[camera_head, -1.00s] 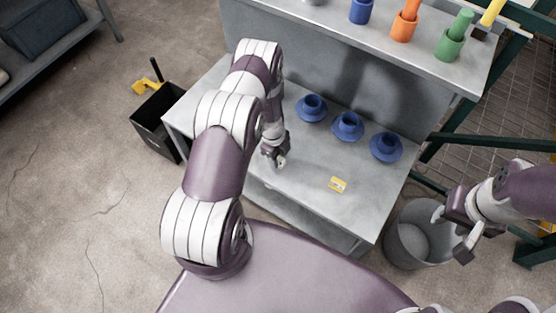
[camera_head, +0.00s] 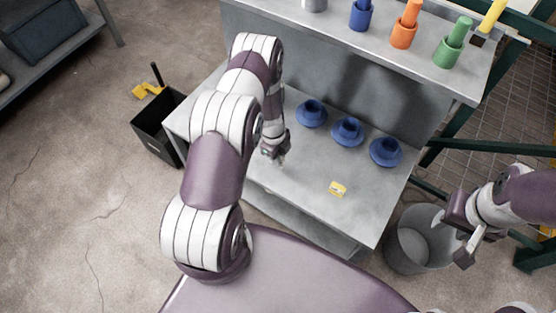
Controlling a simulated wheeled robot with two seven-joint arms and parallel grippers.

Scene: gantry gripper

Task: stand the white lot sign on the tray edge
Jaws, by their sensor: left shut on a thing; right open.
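My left gripper (camera_head: 274,155) is low over the left part of the grey workbench (camera_head: 300,185). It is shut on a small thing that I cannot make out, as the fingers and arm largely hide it. I cannot clearly pick out the white lot sign or a tray edge. A small yellow and white item (camera_head: 338,188) lies on the bench, right of my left gripper and apart from it. My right gripper (camera_head: 470,244) is open and empty, off the bench's right side near a grey bin.
A shelf (camera_head: 425,65) above holds coloured cylinders in cups. The grey bin (camera_head: 412,240) stands right; a black bin (camera_head: 160,128) stands left. The bench's front middle is clear.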

